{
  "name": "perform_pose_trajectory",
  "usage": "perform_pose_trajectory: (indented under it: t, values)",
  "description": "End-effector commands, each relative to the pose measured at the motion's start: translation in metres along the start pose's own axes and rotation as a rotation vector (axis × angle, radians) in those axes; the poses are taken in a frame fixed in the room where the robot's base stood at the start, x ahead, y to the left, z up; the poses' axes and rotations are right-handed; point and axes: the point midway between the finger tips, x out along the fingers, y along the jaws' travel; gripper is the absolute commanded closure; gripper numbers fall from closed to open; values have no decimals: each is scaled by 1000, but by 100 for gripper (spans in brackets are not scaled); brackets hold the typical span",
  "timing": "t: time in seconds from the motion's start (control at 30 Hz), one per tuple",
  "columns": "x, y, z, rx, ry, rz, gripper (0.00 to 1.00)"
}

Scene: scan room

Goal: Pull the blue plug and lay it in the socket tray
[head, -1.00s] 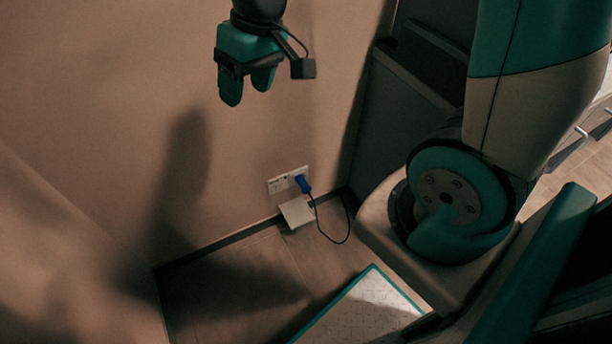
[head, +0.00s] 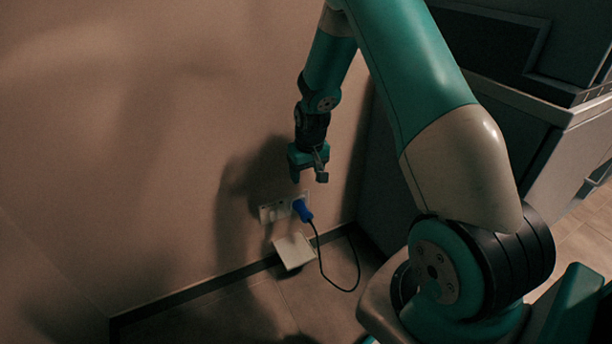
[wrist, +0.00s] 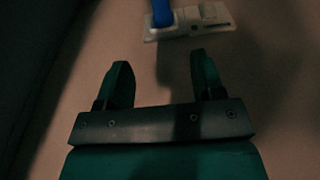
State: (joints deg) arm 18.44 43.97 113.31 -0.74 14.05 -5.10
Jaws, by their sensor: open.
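The blue plug (head: 302,210) sits in the right part of a white wall socket plate (head: 272,213), with a dark cord hanging from it in a loop toward the floor. A pale tray (head: 294,252) stands out just below the plate. My gripper (head: 302,178) is above the plug, apart from it and empty. In the wrist view my gripper (wrist: 160,75) has its two fingers spread wide. The blue plug (wrist: 162,13) shows at the top edge there, beyond the fingertips and partly cut off, beside the white plate (wrist: 205,20).
A dark cabinet (head: 470,120) stands to the right of the socket. The bare wall (head: 150,150) left of the socket is clear. The dark cord (head: 322,268) loops below the plug, over the floor area in the picture.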

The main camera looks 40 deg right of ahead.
Motion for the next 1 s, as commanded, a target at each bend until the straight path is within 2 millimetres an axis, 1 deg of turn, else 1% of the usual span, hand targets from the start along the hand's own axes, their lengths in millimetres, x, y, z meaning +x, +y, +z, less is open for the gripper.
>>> perform_pose_trajectory:
  t: [0.03,0.2,0.5,0.6,0.7,0.8,1.0]
  values:
    - [12,0,1,0,-3,-1,38]
    - [48,-1,2,-1,-3,-1,38]
    - [111,-1,2,-2,-2,-2,38]
    - [129,-1,2,-2,-2,-2,38]
    - [144,-2,2,-2,-3,-2,38]
    - [152,-1,1,-2,-2,-2,38]
    - [159,-1,1,-2,-2,-2,38]
